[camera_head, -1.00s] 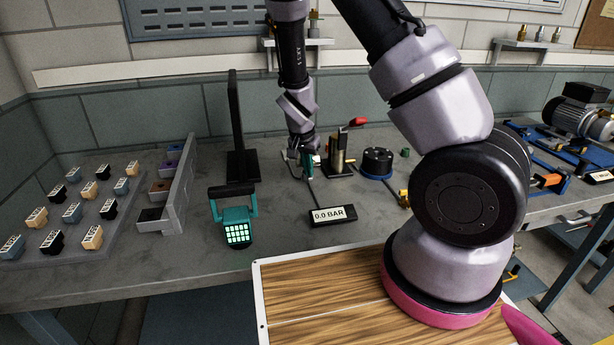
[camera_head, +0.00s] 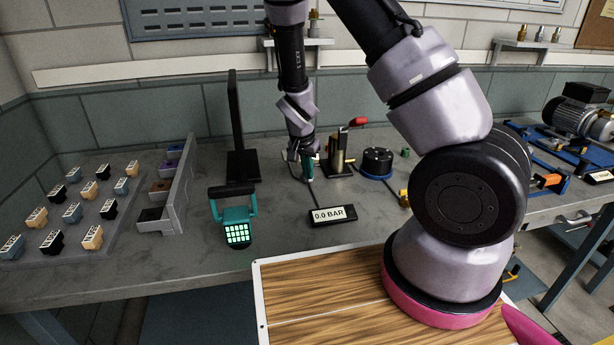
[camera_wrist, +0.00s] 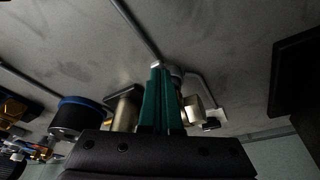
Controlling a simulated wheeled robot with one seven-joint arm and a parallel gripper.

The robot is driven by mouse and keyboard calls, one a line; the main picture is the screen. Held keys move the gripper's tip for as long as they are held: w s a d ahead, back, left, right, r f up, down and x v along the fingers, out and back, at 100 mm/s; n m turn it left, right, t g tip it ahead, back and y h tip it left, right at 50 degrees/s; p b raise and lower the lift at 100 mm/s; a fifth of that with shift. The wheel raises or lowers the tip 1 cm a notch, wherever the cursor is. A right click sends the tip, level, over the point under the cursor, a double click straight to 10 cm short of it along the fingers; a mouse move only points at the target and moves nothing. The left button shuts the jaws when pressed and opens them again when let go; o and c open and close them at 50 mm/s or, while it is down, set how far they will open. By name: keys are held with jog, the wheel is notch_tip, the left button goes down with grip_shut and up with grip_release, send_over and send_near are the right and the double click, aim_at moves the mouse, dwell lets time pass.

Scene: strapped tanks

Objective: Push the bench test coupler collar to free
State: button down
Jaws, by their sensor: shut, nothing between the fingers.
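My gripper (camera_head: 307,170) points down at the bench, right of the dark upright panel. Its green fingers also show in the wrist view (camera_wrist: 160,98), pressed together with nothing between them. A small metal fitting (camera_wrist: 174,70), apparently the bench test coupler, is at the fingertips, where a thin line meets it. The fingers hide part of it, so I cannot tell whether they touch its collar or where the collar sits. The display (camera_head: 333,215) reads 0.0 BAR and stands in front of the gripper.
A brass cylinder with a red lever (camera_head: 340,152) stands close right of my gripper, and a black round unit with a blue base (camera_head: 377,162) beyond it. The dark upright panel (camera_head: 237,125) is to the left. A teal handled device (camera_head: 236,222) stands front left.

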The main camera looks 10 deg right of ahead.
jog(key=shift+r, duration=2.55)
jog(key=shift+r, duration=0.15)
jog(key=s+d+r+t+y, duration=0.1)
jog(key=s+r, duration=0.2)
jog(key=r, duration=0.5)
jog(key=s+d+r+n+y, duration=0.1)
jog(key=s+d+r+y, duration=0.15)
jog(key=r, duration=0.45)
jog(key=s+d+r+t, duration=0.1)
jog(key=s+r, duration=0.2)
jog(key=r, duration=0.5)
jog(key=s+d+r+n+t, duration=0.1)
jog(key=s+r+n+t, duration=0.1)
jog(key=s+r, duration=0.8)
jog(key=s, duration=0.4)
jog(key=shift+s+d+r, duration=0.15)
jog(key=shift+s+d, duration=0.05)
jog(key=shift+d, duration=0.1)
